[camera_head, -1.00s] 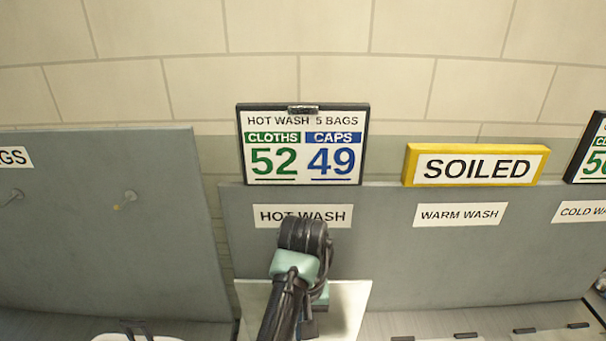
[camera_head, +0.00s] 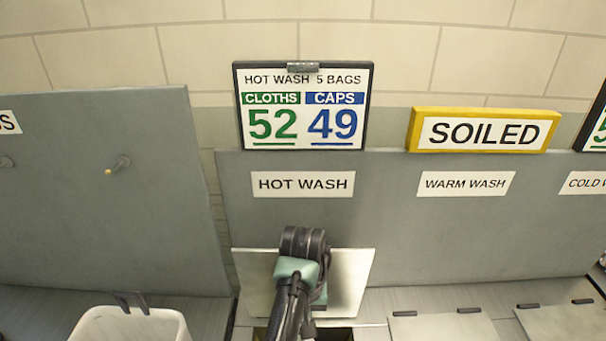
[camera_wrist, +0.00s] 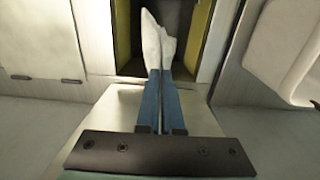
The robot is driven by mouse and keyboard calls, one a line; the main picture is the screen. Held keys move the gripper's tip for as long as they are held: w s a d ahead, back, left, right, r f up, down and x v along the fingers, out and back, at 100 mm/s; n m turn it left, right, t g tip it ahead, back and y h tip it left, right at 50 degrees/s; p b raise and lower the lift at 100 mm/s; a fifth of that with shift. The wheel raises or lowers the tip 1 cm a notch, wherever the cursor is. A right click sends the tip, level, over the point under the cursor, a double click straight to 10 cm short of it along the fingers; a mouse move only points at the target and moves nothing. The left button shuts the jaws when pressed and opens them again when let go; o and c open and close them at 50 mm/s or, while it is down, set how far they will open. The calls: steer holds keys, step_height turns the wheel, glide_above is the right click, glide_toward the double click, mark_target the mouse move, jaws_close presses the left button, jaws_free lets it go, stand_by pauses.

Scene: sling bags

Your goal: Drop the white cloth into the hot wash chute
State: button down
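In the wrist view, the white cloth (camera_wrist: 152,40) hangs in narrow pale folds from the tips of my gripper (camera_wrist: 160,78). The blue fingers are close together on it. The cloth shows over the dark open mouth of the hot wash chute (camera_wrist: 123,38), which has yellowish inner walls. In the head view, the HOT WASH label (camera_head: 303,184) is on the grey back panel, above the raised pale lid (camera_head: 350,275). My arm covers the middle of the lid and most of the opening below it. My gripper and the cloth cannot be made out there.
The warm wash lid (camera_head: 440,328) lies flat to the right, with another lid (camera_head: 560,320) beyond it. A white bin (camera_head: 130,328) stands at left; it also shows in the wrist view (camera_wrist: 290,50). A count sign (camera_head: 303,107) and SOILED sign (camera_head: 484,131) stand above.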

step_height(320, 180, down, 12)
steer(key=b, duration=0.7)
steer(key=c, duration=1)
jaws_free()
steer(key=shift+o, duration=0.2)
steer(key=o, duration=1)
steer(key=shift+c, duration=0.2)
steer(key=shift+r, duration=0.1)
